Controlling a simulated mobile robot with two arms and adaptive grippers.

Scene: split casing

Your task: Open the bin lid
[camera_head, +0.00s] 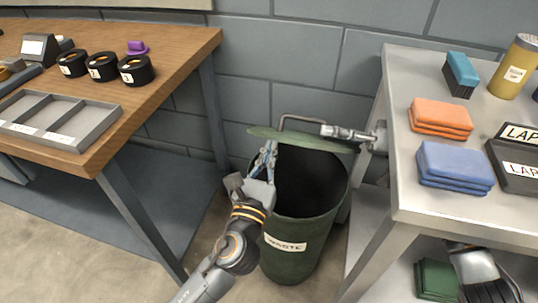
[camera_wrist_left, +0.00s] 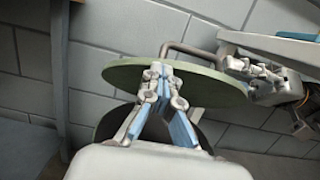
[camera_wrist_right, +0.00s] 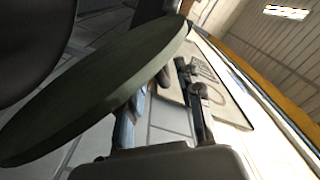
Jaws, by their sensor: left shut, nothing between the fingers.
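The dark green waste bin (camera_head: 300,240) stands on the floor between the two tables, its dark mouth largely exposed. Its green round lid (camera_head: 310,143) is raised above the rear of the mouth and looks tilted, with a bent metal handle (camera_head: 300,118) on top. It also shows in the left wrist view (camera_wrist_left: 205,82). My left gripper (camera_head: 268,148) is shut and empty at the lid's near left edge. My right gripper (camera_head: 325,131) reaches in from the right, close to the lid. In the right wrist view the lid (camera_wrist_right: 90,95) covers part of one finger; I cannot tell whether it grips the lid.
A wooden table (camera_head: 150,95) with a grey tray (camera_head: 60,118) and black cups stands left. A grey table (camera_head: 405,190) at the right holds orange cloths (camera_head: 440,117), blue cloths (camera_head: 453,165) and a brush (camera_head: 461,72). A block wall stands close behind the bin.

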